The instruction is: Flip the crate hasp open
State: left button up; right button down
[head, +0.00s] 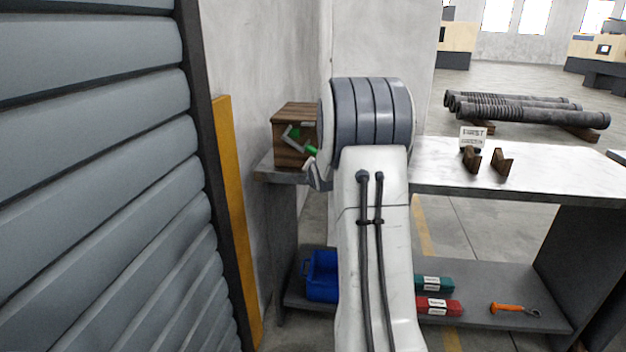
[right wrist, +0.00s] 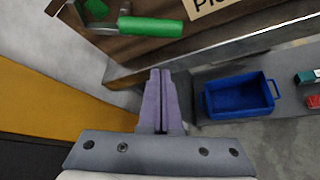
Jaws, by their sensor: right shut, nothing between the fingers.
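The wooden crate (head: 288,157) stands at the left end of the workbench. Its hasp (head: 294,140), a bent grey metal bar with a green grip, shows on the side facing me. In the right wrist view the hasp's green grip (right wrist: 150,27) lies across the wood of the crate (right wrist: 190,42) near the top of the picture. My right gripper (right wrist: 160,74) is shut and empty, its fingertips below the green grip in the picture and apart from it. In the head view my right arm hides most of this gripper and the crate's right part. My left gripper is out of view.
The metal workbench (head: 560,175) runs right, with two brown blocks (head: 485,163) and a small sign (head: 473,138) on it. A blue bin (head: 321,277) stands on the lower shelf. A grey shutter (head: 90,150) and yellow post (head: 235,220) bound the left side.

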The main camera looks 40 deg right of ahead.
jog(key=v, duration=0.5)
jog(key=shift+s+a, duration=0.1)
jog(key=shift+a, duration=0.25)
